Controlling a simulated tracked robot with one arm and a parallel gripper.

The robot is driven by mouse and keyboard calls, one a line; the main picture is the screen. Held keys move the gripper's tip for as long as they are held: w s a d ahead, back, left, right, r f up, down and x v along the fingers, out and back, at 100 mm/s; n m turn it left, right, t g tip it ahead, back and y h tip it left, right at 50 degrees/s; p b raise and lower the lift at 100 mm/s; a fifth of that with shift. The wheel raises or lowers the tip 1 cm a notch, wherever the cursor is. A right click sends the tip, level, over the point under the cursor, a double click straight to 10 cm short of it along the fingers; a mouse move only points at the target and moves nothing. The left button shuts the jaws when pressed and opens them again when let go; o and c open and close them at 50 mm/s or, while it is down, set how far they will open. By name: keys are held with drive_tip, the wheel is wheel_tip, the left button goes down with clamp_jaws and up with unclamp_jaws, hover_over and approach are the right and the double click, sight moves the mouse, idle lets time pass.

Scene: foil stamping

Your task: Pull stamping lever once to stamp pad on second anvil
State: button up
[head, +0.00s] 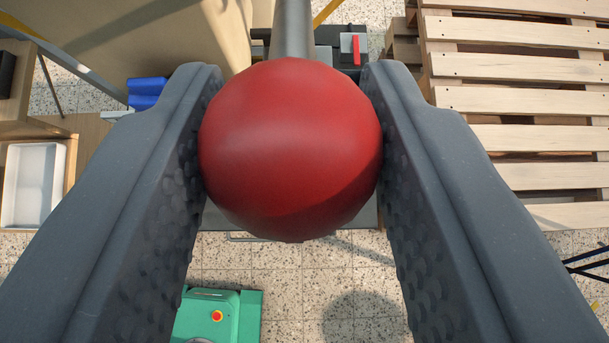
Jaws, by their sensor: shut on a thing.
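My gripper (291,150) is shut on a large red ball knob (290,150) in the middle of the head view. Both dark grey textured fingers touch its sides. A grey metal rod (293,28) runs from the knob toward the top of the picture; knob and rod look like the stamping lever. The knob hides most of what lies behind it. I cannot make out the anvils or a pad.
A stacked wooden pallet (520,90) is at the upper right. A green machine with a red button (217,316) stands on the tiled floor (300,290) below. A white tray (33,185) and a blue object (146,92) are at the left.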

drive_tip(key=shift+s+f+b, duration=0.3)
drive_tip(key=shift+f, duration=0.3)
drive_tip(key=shift+s+f+b, duration=0.3)
drive_tip(key=shift+f+b, duration=0.35)
drive_tip(key=shift+b, duration=0.05)
drive_tip(key=shift+s+f+b, duration=0.3)
drive_tip(key=shift+f+b, duration=0.35)
drive_tip(key=shift+b, duration=0.05)
drive_tip(key=shift+s+d+f+b, duration=0.1)
drive_tip(key=shift+s+f+b, duration=0.15)
drive_tip(key=shift+f+b, duration=0.55)
drive_tip(key=shift+s+f+b, duration=0.2)
drive_tip(key=shift+f+b, duration=0.55)
